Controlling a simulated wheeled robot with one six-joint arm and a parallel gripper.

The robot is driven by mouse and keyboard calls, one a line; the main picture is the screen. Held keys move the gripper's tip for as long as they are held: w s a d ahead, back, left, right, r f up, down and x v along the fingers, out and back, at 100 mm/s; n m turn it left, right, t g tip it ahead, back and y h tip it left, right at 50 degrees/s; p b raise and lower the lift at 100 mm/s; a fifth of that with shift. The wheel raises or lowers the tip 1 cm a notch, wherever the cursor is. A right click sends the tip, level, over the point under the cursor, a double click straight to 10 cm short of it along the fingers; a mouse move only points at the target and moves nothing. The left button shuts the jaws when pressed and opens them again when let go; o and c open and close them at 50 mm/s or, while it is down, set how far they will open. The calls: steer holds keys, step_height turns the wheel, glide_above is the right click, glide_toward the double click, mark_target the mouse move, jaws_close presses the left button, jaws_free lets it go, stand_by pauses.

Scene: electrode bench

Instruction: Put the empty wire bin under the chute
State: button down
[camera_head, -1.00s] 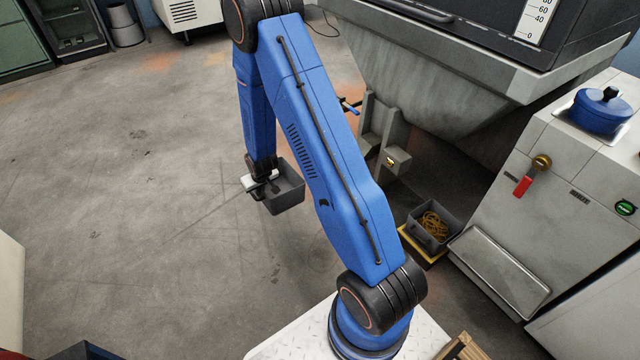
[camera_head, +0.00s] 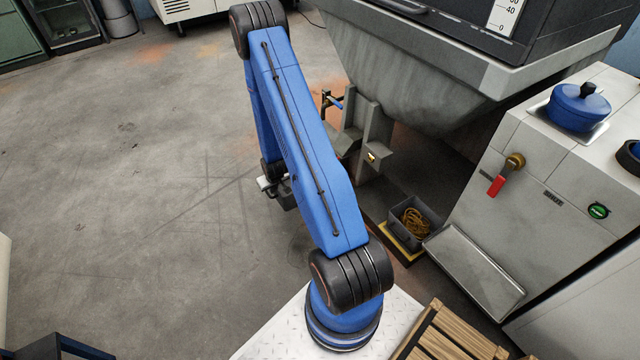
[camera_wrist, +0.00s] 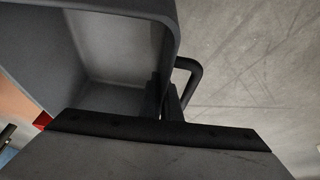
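My gripper (camera_head: 271,187) shows beside the upper arm link, left of the hopper. It holds an empty grey bin (camera_head: 287,194), mostly hidden behind my arm in the head view. In the wrist view the open bin (camera_wrist: 115,60) fills the upper left and its inside is bare. My gripper's dark fingers (camera_wrist: 167,102) are closed at the bin's wall by its black handle (camera_wrist: 188,75). A second grey bin (camera_head: 430,212) holding coiled yellowish wire (camera_head: 415,223) stands on a yellow-edged base. I cannot tell clearly which part is the chute.
A large grey hopper (camera_head: 420,75) with a bracketed post (camera_head: 373,140) stands right of my arm. A pale cabinet (camera_head: 540,180) with a red-handled valve (camera_head: 497,185) and sloping tray (camera_head: 475,270) is at the right. A wooden crate (camera_head: 450,335) is near front. The left floor is open.

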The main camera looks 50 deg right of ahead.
steer(key=s+d, duration=0.4)
steer(key=d, duration=1.3)
step_height(320, 180, down, 7)
steer(key=d, duration=0.1)
steer(key=shift+s, duration=0.2)
steer(key=shift+f, duration=0.1)
steer(key=c, duration=2)
jaws_free()
